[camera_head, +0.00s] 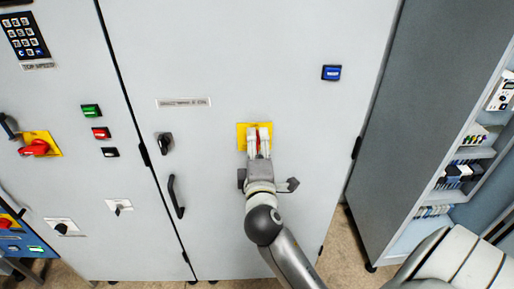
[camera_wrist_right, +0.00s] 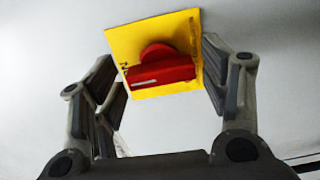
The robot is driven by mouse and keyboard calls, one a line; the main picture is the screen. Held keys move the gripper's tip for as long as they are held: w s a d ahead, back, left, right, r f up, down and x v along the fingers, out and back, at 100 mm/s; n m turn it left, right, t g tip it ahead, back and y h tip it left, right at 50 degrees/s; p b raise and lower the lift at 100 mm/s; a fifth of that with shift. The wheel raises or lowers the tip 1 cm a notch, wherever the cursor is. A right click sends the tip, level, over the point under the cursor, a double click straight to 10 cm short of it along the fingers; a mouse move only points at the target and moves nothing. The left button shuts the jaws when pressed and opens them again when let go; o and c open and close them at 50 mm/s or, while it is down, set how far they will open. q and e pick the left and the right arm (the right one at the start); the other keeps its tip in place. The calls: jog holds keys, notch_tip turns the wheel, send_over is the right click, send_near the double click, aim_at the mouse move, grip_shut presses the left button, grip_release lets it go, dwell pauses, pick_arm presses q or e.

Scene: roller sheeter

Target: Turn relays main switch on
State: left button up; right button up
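A red rotary switch knob on a yellow plate (camera_head: 241,128) is on the door of the middle cabinet. In the right wrist view the red knob (camera_wrist_right: 160,68) lies across the yellow plate (camera_wrist_right: 120,40), its grip bar roughly horizontal in the picture. My right gripper (camera_head: 259,136) is in front of this plate and covers most of the knob in the head view. In the right wrist view its fingers (camera_wrist_right: 162,70) are spread, one on each side of the knob, with gaps between them and it. My left gripper is not in view.
Another red switch (camera_head: 36,147) on a yellow plate is on the left cabinet, near green, red and black buttons. The middle door has a black handle (camera_head: 176,196), a black lock (camera_head: 165,143) and a blue indicator (camera_head: 331,73). An open cabinet (camera_head: 411,150) stands at right.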

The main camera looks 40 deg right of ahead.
jog(key=shift+o, duration=0.3)
jog(key=v, duration=1.2)
dwell(0.6)
